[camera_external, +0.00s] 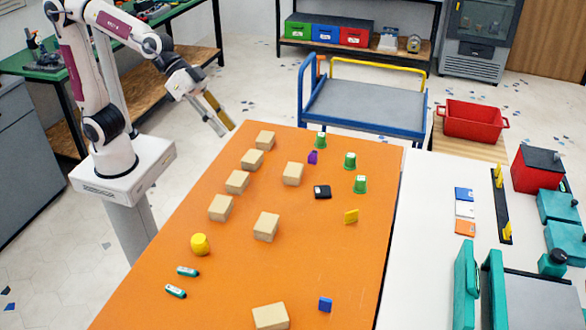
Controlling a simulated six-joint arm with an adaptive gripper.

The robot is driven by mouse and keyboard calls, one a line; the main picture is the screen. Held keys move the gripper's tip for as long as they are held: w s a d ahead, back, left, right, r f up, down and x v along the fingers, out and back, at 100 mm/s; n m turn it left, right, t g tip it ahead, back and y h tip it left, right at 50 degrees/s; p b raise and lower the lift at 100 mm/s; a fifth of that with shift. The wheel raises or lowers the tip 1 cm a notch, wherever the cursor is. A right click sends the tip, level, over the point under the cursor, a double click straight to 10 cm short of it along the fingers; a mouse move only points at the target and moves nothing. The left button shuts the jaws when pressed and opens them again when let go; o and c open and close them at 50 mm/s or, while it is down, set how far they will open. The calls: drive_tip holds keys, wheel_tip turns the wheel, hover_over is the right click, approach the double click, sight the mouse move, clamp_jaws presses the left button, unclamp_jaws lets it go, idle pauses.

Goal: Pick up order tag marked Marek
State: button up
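No writing is legible, so I cannot tell which item is the order tag marked Marek. Small tag-like pieces lie on the orange table (300,215): a purple one (313,157), a black one (322,192), a yellow one (351,216) and a blue one (325,304). Blue (463,194), white (465,209) and orange (465,228) flat pieces lie on the white table at right. My gripper (222,122) hangs beyond the orange table's far left edge, above and apart from all these pieces. Its finger opening is too small to make out.
Several wooden blocks (266,226) stand on the orange table, with three green cups (350,160), a yellow barrel-shaped piece (200,244) and two small teal-and-white pieces (187,271). A blue cart (365,105) stands behind. The orange table's front middle is mostly clear.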

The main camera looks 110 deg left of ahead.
drive_tip(key=w+f+n+t+y, duration=0.1)
drive_tip(key=w+f+t, duration=0.1)
drive_tip(key=w, duration=1.2)
drive_tip(key=n+y, duration=0.5)
drive_tip(key=y, duration=0.1)
hover_over(350, 212)
drive_tip(key=s+d, duration=0.3)
drive_tip(key=d, duration=0.4)
wheel_tip(350, 212, down, 17)
drive_tip(key=a+f+y, duration=0.1)
drive_tip(key=f, duration=0.3)
drive_tip(key=a+f+y, duration=0.1)
drive_tip(key=f, duration=0.3)
drive_tip(key=a+f+n+y, duration=0.1)
drive_tip(key=a+f, duration=0.1)
drive_tip(key=f, duration=0.2)
drive_tip(key=shift+g, duration=0.4)
drive_tip(key=shift+s+a+f+y, duration=0.15)
drive_tip(key=shift+a+f+y, duration=0.1)
drive_tip(key=shift+f+y, duration=0.3)
drive_tip(key=shift+a, duration=0.1)
drive_tip(key=shift+x, duration=2.45)
drive_tip(key=shift+f, duration=0.15)
